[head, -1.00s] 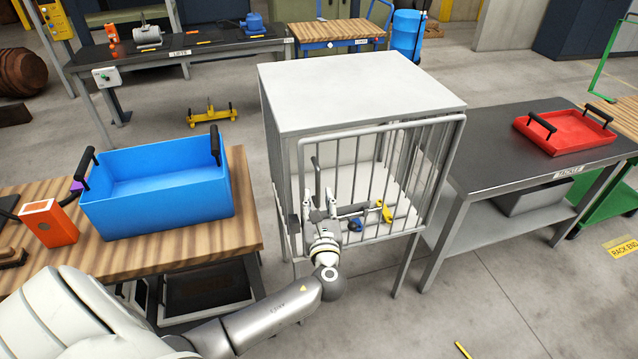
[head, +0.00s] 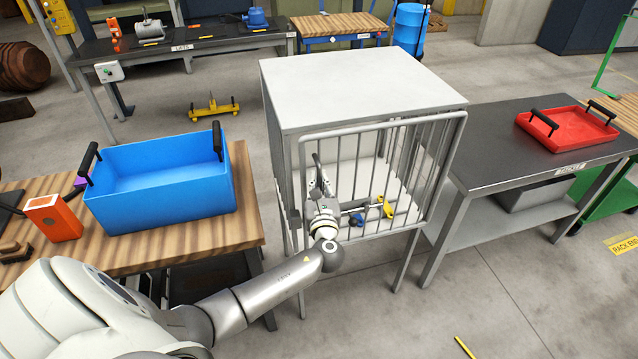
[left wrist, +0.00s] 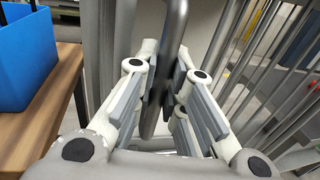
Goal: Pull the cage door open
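The cage is a pale grey box with a flat top (head: 360,88) on legs. Its barred door (head: 385,126) covers the front; I cannot tell whether it stands slightly ajar. The door handle (head: 317,160) is an upright grey bar at the door's left side. My left gripper (head: 319,183) is at this handle. In the left wrist view the gripper (left wrist: 165,85) has its dark finger pads closed around the handle (left wrist: 176,25). The handle's lower part is partly hidden by the fingers. My right gripper is not in view.
A blue bin (head: 165,195) stands on the wooden bench left of the cage. A dark table (head: 500,150) with a red tray (head: 566,125) stands to the right. Yellow and blue items (head: 385,207) show behind the bars.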

